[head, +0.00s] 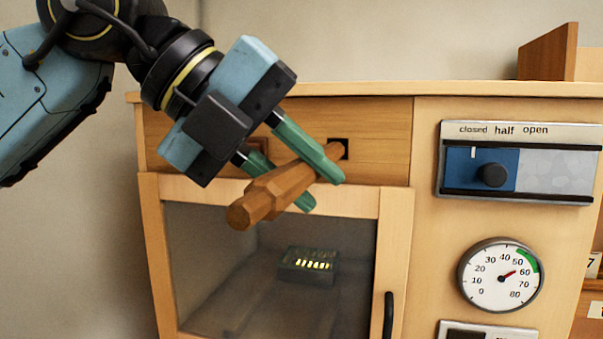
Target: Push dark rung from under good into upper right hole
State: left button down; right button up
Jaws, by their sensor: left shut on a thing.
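My left gripper (317,187) is shut on a brown wooden rung (275,188), its two green fingers on either side of it. The rung is thicker and faceted in the middle, with narrower ends. Its blunt near end points to the lower left, toward me. Its far end overlaps the lower left of a dark square hole (345,146) in the upper wooden panel; I cannot tell whether the tip is inside. Another hole (258,144) shows farther left in the panel, partly hidden by the gripper. My right gripper is not in view.
Below the panel is a glass door (205,265) with a black handle (388,315); a dark block with lit bars (308,265) shows behind the glass. At right are a closed/half/open slider (490,174), its knob toward closed, and a round dial (500,276).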

pick_arm(q)
jog(key=shift+w+d+p, duration=0.25)
jog(key=shift+w+p, duration=0.05)
jog(key=shift+w, duration=0.55)
jog(key=shift+w+d+p, duration=0.25)
jog(key=shift+w+d, duration=0.05)
jog(key=shift+w, duration=0.5)
jog(key=shift+w+d+p, duration=0.25)
jog(key=shift+w+p, duration=0.05)
jog(key=shift+w, duration=0.55)
dwell(0.3)
jog(key=c, duration=1.1)
grip_release()
jog(key=shift+c, duration=0.2)
